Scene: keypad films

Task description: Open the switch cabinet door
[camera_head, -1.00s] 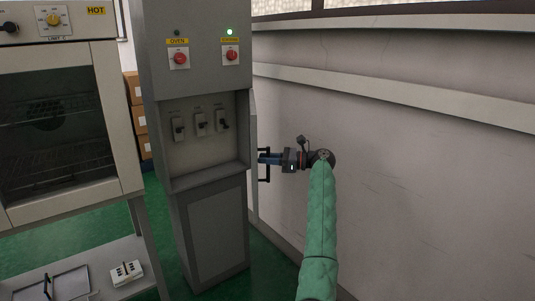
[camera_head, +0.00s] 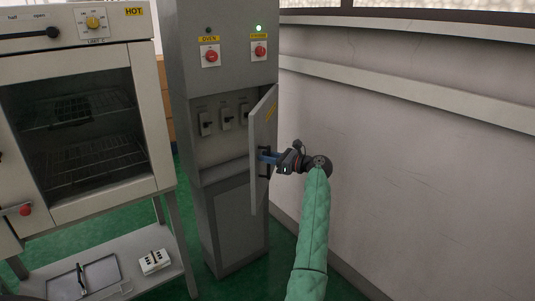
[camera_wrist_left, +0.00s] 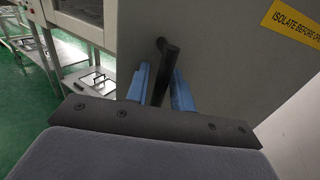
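The grey switch cabinet (camera_head: 225,165) stands in the middle of the head view. Its door (camera_head: 258,190) is hinged on the right and stands partly open. The free edge points toward me, and the outer face with a yellow label (camera_wrist_left: 292,20) shows. My left gripper (camera_head: 266,157) reaches in from the right side of the door. In the left wrist view, its blue fingers (camera_wrist_left: 160,88) lie on both sides of the dark door handle (camera_wrist_left: 167,70) and look closed on it. The door hides part of the cabinet's right interior. My right gripper is not in view.
An oven (camera_head: 80,120) stands left of the cabinet, above a shelf (camera_head: 125,262) with a tray (camera_head: 100,275) and a small white block (camera_head: 154,261). A pale wall (camera_head: 420,170) runs along the right. Green floor shows below.

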